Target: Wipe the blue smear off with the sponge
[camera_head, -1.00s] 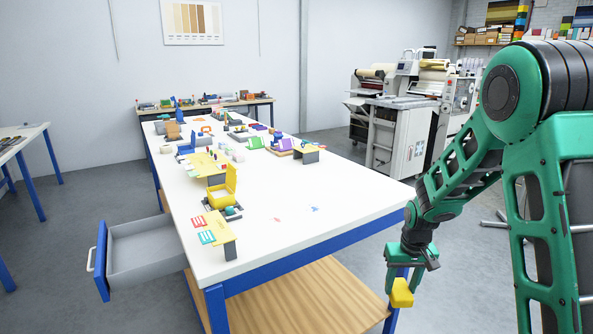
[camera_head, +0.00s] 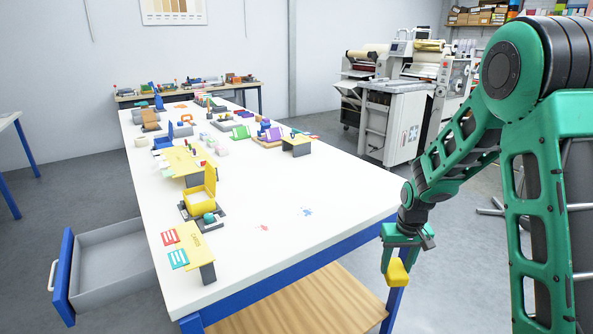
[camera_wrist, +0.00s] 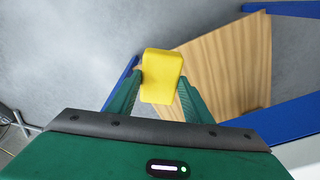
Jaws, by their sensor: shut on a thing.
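My gripper (camera_head: 399,264) is shut on a yellow sponge (camera_head: 397,273). It hangs beside the right front corner of the white table (camera_head: 330,190), lower than the tabletop and clear of it. The wrist view shows the sponge (camera_wrist: 161,76) between the two green fingers, with the floor and wooden lower shelf beyond. The blue smear (camera_head: 307,212) lies on the front part of the tabletop, to the left of my gripper. A small red smear (camera_head: 263,228) lies left of the blue one.
A yellow open box (camera_head: 203,193) and a small yellow stand with cards (camera_head: 190,247) are on the table's left side. An open drawer (camera_head: 112,262) juts out at left. Several more items stand farther back. The tabletop around the smears is clear.

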